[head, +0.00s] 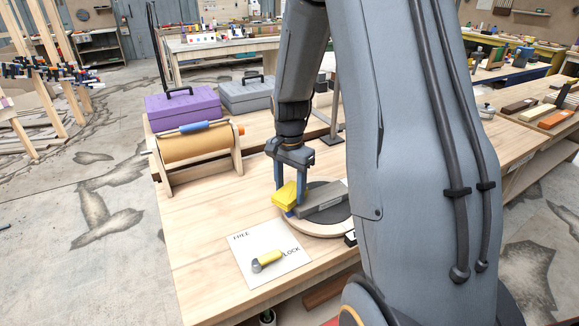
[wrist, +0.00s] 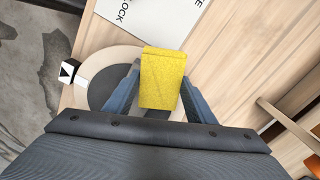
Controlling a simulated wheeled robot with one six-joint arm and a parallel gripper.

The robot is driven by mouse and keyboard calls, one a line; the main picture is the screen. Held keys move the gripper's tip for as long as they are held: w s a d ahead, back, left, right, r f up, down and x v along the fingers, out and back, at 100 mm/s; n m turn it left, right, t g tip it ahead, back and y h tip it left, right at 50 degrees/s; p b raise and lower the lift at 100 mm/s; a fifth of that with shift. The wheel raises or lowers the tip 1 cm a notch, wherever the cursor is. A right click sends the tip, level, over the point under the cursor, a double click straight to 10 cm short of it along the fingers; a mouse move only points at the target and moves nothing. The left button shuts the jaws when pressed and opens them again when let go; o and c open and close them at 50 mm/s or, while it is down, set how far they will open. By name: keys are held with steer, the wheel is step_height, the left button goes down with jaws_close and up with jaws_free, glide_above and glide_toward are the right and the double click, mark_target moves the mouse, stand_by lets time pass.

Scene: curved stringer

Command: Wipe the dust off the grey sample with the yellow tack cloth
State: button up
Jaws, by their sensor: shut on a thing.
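The yellow tack cloth (head: 284,194) is held between the fingers of my gripper (head: 289,185), low over the left part of the round turntable. The cloth also shows in the wrist view (wrist: 163,78), between the two blue fingertips of my gripper (wrist: 157,100). The grey sample (head: 322,199) is a long block on the dark round top, just right of the cloth. The cloth is at or very near the sample's left end; I cannot tell if they touch. In the wrist view the cloth and gripper hide most of the sample. Dust on it is too small to make out.
The turntable (head: 318,230) has a pale rim. A white card (head: 270,254) with a yellow-handled lever lies in front of it. A roll of brown paper (head: 195,144) on a wooden stand, a purple toolbox (head: 183,108) and a grey toolbox (head: 246,95) stand behind. Bare bench lies left of the card.

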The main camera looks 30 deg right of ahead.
steer(key=shift+s+r+p, duration=0.1)
steer(key=shift+r+p, duration=0.2)
steer(key=shift+r, duration=0.6)
steer(key=shift+r+p, duration=1.95)
steer(key=shift+r, duration=0.6)
steer(key=shift+d, duration=0.1)
